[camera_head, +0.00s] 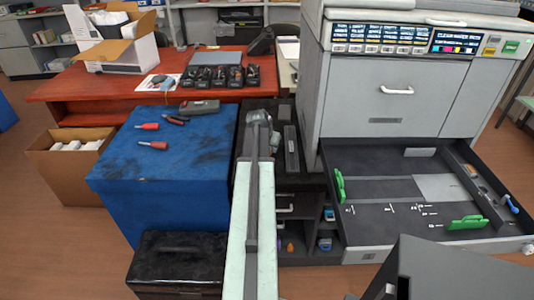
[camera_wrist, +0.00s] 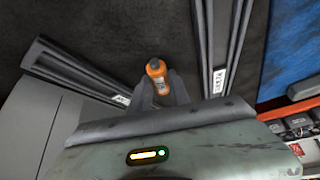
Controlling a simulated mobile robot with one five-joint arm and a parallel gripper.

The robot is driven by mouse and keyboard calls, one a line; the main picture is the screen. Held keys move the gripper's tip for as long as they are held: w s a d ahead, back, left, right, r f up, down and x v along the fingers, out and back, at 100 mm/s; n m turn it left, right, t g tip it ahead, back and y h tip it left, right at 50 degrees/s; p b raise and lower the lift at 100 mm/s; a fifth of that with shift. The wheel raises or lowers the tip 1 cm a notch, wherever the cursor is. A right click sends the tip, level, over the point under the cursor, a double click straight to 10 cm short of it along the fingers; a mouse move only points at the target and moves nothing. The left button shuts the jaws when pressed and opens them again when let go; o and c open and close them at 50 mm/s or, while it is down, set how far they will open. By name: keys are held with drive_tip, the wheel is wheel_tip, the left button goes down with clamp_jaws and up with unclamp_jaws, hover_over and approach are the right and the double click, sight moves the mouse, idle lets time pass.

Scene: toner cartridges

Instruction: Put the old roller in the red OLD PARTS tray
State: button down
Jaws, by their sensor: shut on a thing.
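In the wrist view, my gripper (camera_wrist: 161,88) is shut on an orange, short rounded piece (camera_wrist: 156,70), which I take to be the old roller. It stands out between the two grey fingers over a dark surface. In the head view, my gripper (camera_head: 259,120) is at the far end of my arm, between the blue-covered table and the printer. The piece it holds is hidden there. I cannot make out a red OLD PARTS tray in either view.
Long dark bars with white labels (camera_wrist: 218,80) flank my gripper. The blue-covered table (camera_head: 150,195) carries screwdrivers (camera_head: 152,145). Behind it is a red desk (camera_head: 75,86) with several black cartridges (camera_head: 228,77). The printer's (camera_head: 375,92) open drawer (camera_head: 385,215) is at right.

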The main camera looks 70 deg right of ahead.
drive_tip(key=shift+w+a+f, duration=0.15)
drive_tip(key=shift+w, duration=0.25)
drive_tip(key=shift+f, duration=0.15)
drive_tip(key=c, duration=1.2)
unclamp_jaws()
drive_tip(key=shift+c, duration=0.2)
drive_tip(key=shift+a+r+p, duration=0.15)
drive_tip(key=shift+r+p, duration=0.45)
drive_tip(key=shift+p, duration=0.05)
drive_tip(key=p+v, duration=0.9)
drive_tip(key=v, duration=0.2)
drive_tip(key=shift+p, duration=0.3)
drive_tip(key=shift+a, duration=0.1)
